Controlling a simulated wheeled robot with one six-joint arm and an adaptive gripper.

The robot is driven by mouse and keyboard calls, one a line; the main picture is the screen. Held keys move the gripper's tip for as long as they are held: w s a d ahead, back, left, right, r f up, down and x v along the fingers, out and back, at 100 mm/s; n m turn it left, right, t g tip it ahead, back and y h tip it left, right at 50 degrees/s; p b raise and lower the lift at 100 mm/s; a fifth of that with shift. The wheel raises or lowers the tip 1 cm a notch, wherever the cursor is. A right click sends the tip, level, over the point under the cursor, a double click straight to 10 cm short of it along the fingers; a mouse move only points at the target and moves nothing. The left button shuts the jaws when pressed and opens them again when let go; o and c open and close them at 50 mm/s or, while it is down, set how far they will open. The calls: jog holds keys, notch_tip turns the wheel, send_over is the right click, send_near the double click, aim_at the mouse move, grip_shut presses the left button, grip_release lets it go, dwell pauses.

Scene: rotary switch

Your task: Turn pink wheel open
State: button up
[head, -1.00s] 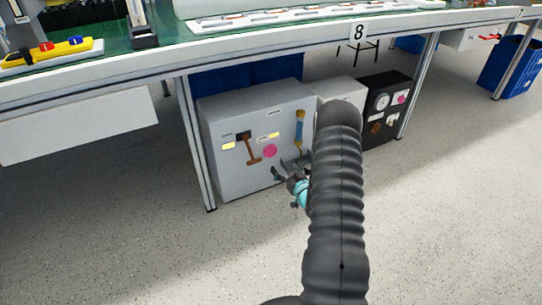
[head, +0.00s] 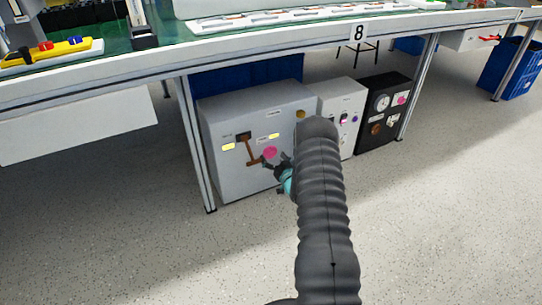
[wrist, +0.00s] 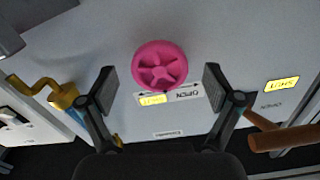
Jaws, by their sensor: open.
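The pink wheel (wrist: 160,65) is a round, spoked knob on the front of a grey cabinet (wrist: 215,30). In the head view the wheel (head: 269,153) sits right of a brown lever. My gripper (wrist: 160,83) is open and empty in the wrist view, with one finger on each side of the wheel's lower part and some gap to each. I cannot tell its distance from the panel. In the head view my gripper (head: 284,167) is just below and right of the wheel. A label reading "OPEN" (wrist: 184,95) and a yellow label lie beside the wheel.
A brown lever (head: 251,150) is left of the wheel; it also shows at the wrist view's right edge (wrist: 280,136). A yellow and blue handle (wrist: 55,95) is on the other side. A white box (head: 345,105) and a black box (head: 380,140) stand to the right under the table.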

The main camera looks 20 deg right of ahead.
jog(key=shift+w, duration=1)
jog(key=c, duration=1.1)
jog(key=shift+c, duration=0.2)
